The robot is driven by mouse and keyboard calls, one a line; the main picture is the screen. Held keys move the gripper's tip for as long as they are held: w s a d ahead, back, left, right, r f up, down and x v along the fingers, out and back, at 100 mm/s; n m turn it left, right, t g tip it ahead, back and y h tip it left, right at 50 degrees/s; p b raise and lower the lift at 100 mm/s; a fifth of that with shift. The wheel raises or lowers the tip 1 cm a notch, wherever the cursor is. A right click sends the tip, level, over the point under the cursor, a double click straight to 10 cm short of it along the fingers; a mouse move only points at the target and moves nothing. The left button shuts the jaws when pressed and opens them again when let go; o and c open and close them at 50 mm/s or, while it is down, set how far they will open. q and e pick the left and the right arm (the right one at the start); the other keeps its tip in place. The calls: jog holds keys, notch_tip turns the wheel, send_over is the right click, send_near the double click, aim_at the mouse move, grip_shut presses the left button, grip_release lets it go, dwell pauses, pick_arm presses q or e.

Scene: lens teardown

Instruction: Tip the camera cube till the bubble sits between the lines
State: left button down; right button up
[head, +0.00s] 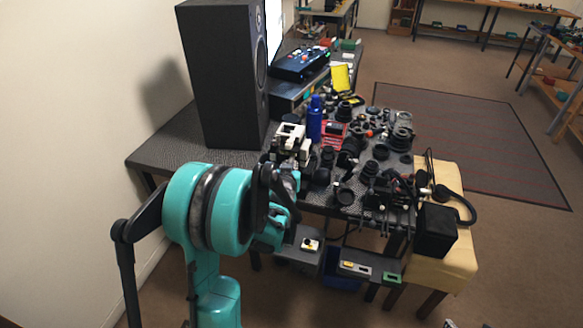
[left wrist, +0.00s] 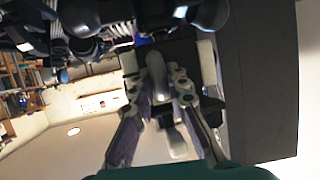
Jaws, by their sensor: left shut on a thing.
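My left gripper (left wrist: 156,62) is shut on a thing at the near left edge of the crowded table. A boxy white-and-dark thing (head: 291,131) shows at the end of my teal left arm in the head view; it looks like the camera cube. In the left wrist view the pale fingers reach up to a dark block (left wrist: 190,52), and a grey rounded part lies between them. The grip itself is mostly hidden. I cannot make out a bubble or its lines in either view. My right gripper is not in view.
A tall black speaker (head: 222,75) stands behind the left gripper. A blue bottle (head: 314,119) and several lenses crowd the table to its right. A small white-and-yellow block (head: 310,245) sits on a low grey shelf. A black cube (head: 435,230) lies on the yellow stool (head: 447,268).

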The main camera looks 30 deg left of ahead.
pick_arm(q)
jog(key=c, duration=1.5)
grip_release()
jog(key=shift+s, duration=0.1)
jog(key=v, duration=1.1)
jog(key=shift+s+d+r, duration=0.15)
jog(key=shift+s+d, duration=0.05)
jog(key=shift+s, duration=0.1)
jog(key=s+d+m+g+h, duration=0.1)
jog(key=s+d+g+h, duration=0.1)
jog(key=s+d, duration=0.3)
jog(key=s+d+f+m+g+h, duration=0.1)
jog(key=s+d+m+h, duration=0.1)
jog(key=s+d, duration=0.4)
jog(key=s+d+m+g+h, duration=0.1)
jog(key=s+d+g, duration=0.1)
jog(key=s+d, duration=0.4)
jog(key=shift+s+d+f+m+g+h, duration=0.1)
jog(key=shift+s+f+m+g+h, duration=0.1)
jog(key=shift+s, duration=0.2)
jog(key=shift+s+d+f+m+g+h, duration=0.1)
jog(key=shift+s+m+h, duration=0.1)
jog(key=shift+s, duration=0.2)
